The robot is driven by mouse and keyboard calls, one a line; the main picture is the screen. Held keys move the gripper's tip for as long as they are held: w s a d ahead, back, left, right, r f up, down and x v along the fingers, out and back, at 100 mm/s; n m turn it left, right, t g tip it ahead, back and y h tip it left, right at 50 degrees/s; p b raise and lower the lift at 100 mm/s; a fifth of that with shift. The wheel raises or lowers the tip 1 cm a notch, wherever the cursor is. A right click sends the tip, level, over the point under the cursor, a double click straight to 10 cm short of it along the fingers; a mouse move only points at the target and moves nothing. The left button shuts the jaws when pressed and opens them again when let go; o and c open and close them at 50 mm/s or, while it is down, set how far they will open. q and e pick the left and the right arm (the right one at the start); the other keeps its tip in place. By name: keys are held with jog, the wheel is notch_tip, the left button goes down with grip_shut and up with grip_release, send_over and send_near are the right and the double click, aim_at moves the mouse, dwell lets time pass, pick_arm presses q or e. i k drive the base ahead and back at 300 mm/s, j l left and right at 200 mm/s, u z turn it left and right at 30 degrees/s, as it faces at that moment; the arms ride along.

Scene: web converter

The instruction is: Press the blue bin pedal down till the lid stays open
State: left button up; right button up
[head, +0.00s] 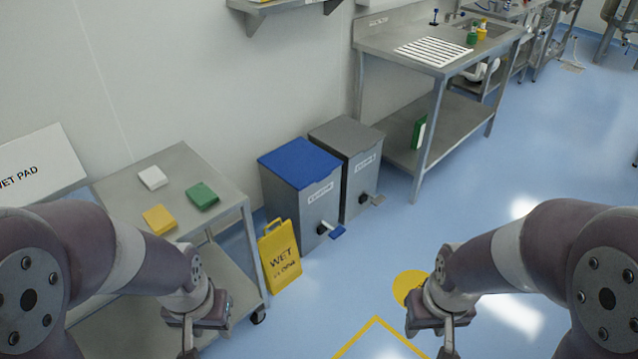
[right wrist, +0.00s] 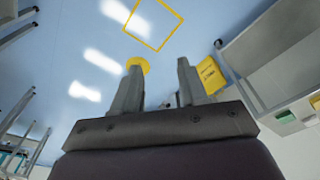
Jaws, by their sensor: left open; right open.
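The blue-lidded bin (head: 290,203) is a grey box standing on the floor beside the wall. Its blue lid (head: 299,162) lies flat and closed. Its blue pedal (head: 338,232) sticks out low at the front, on a short arm. My left gripper (head: 188,352) is at the bottom of the head view, in front of the steel cart and well away from the pedal; its tips are cut off by the edge. My right gripper (head: 446,350) is to the right of the pedal and apart from it. In the right wrist view its fingers (right wrist: 158,85) are spread and empty.
A grey-lidded bin (head: 350,150) with a dark pedal stands right beside the blue one. A yellow WET sign (head: 280,257) stands just left of the blue pedal. A steel cart (head: 225,215) holds several coloured pads. The floor right of the bins is clear.

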aim_at(336, 233)
jog(key=i+l, duration=0.15)
jog(key=i, duration=0.3)
jog(key=i+l+u, duration=0.1)
jog(key=i, duration=0.4)
jog(key=i+l, duration=0.2)
jog(key=i, duration=0.25)
jog(key=i+l+u, duration=0.1)
jog(key=i, duration=0.4)
jog(key=i+l, duration=0.3)
jog(key=i, duration=0.15)
jog(key=i+l, duration=0.2)
jog(key=i, duration=0.25)
jog(key=j+u, duration=0.05)
